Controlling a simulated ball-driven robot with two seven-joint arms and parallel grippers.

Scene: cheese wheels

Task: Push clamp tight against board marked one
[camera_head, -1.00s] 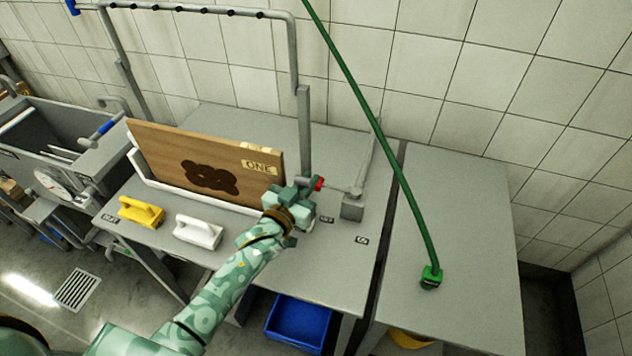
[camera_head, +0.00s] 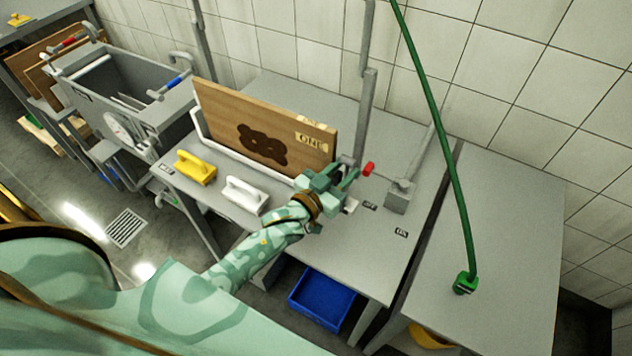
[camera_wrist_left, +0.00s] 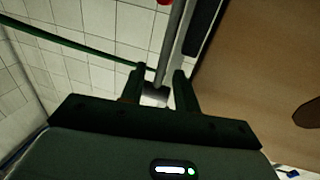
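The wooden board (camera_head: 225,107) marked ONE, with a dark bear-like shape, stands on edge in a white holder on the grey table. It also fills the right side of the left wrist view (camera_wrist_left: 262,60). A clamp with a red knob (camera_head: 368,169) is by the board's right end, partly hidden by my left gripper (camera_head: 335,185). In the left wrist view, the fingers of my left gripper (camera_wrist_left: 158,88) stand apart, with a grey metal block and rod (camera_wrist_left: 155,98) between or just beyond their tips. I cannot tell whether they touch it. My right gripper is not in view.
A yellow-handled tool (camera_head: 196,167) and a white-handled tool (camera_head: 245,195) lie in front of the board. A grey block with a slanted bar (camera_head: 397,198) stands to the right. A green hose (camera_head: 440,130) hangs over the right table. A blue bin (camera_head: 322,298) is below.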

